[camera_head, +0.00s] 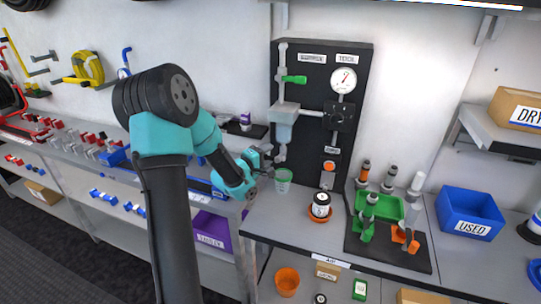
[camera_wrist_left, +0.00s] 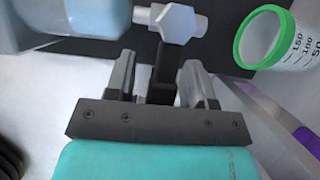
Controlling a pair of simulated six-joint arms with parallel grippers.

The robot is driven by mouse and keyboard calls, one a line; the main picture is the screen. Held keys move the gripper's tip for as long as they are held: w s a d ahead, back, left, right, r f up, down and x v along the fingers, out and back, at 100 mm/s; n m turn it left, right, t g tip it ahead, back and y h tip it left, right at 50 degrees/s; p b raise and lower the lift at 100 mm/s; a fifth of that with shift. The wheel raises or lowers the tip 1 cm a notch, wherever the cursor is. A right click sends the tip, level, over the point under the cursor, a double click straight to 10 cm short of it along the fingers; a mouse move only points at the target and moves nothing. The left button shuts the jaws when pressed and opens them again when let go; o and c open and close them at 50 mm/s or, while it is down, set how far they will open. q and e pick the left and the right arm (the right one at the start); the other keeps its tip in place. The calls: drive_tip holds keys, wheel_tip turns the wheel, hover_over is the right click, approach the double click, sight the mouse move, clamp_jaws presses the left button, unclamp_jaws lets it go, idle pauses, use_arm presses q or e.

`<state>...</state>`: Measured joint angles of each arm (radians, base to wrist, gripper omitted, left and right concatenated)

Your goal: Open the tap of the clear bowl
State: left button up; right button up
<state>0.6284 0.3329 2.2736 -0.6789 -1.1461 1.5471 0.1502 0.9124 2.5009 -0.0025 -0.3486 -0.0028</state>
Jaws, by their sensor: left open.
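The clear bowl (camera_head: 284,132), bluish and see-through, hangs on the left of a black panel (camera_head: 352,75). It also shows, large, at the top left of the left wrist view (camera_wrist_left: 75,18). Its grey tap (camera_head: 280,153) is just below it; in the left wrist view the tap has a pale six-sided end (camera_wrist_left: 177,23). My left gripper (camera_head: 264,155) is at the tap, coming from the left. In the left wrist view its fingers (camera_wrist_left: 161,80) are open, below the six-sided end, with a dark bar between them. I cannot tell whether they touch it. My right gripper is not in view.
A green-rimmed measuring cup (camera_head: 283,181) stands below the tap, close to my left gripper. A white jar (camera_head: 321,204) in an orange dish is to its right. A green tray with fittings (camera_head: 384,206) and a blue bin (camera_head: 470,206) are further right.

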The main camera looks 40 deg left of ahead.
use_arm(q)
drive_tip(key=shift+c, duration=0.2)
clamp_jaws()
drive_tip(key=shift+r, duration=0.1)
idle(0.5)
drive_tip(key=shift+w+d+r+m+g+y, duration=0.15)
drive_tip(key=shift+r+m+g, duration=0.3)
drive_tip(key=shift+m, duration=0.5)
drive_tip(key=shift+s+d+r+m+g+y, duration=0.15)
drive_tip(key=shift+r+m+g, duration=0.25)
drive_tip(key=shift+m, duration=0.6)
drive_tip(key=shift+w+d+r+m+g+y, duration=0.15)
drive_tip(key=shift+r+m+g, duration=0.3)
drive_tip(key=shift+m, duration=0.5)
drive_tip(key=shift+o, duration=0.2)
unclamp_jaws()
